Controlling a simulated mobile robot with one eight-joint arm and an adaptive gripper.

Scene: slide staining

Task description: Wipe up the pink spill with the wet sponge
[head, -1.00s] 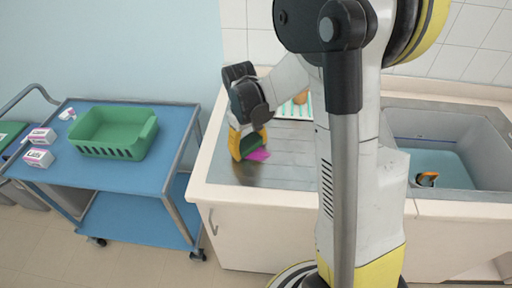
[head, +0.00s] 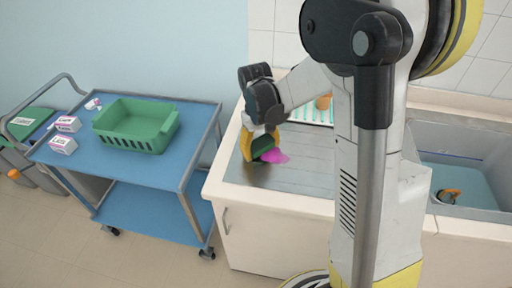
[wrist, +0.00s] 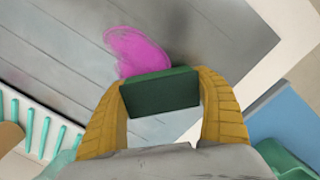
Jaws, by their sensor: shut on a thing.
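The pink spill (head: 275,156) lies on the grey metal drainboard (head: 300,178), and it also shows in the wrist view (wrist: 138,52). My gripper (head: 258,147) has yellow fingers and is shut on the dark green sponge (head: 263,145). In the wrist view the sponge (wrist: 160,91) sits between both fingertips, its far edge beside the lower edge of the spill. I cannot tell whether the sponge touches the drainboard. Part of the spill may be hidden behind the sponge.
A rack with light slats (head: 312,110) stands behind the spill. The sink basin (head: 480,160) with water and an orange-and-black item (head: 448,195) is at right. A blue cart (head: 88,165) with a green basket (head: 150,140) and small boxes (head: 63,145) is at left.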

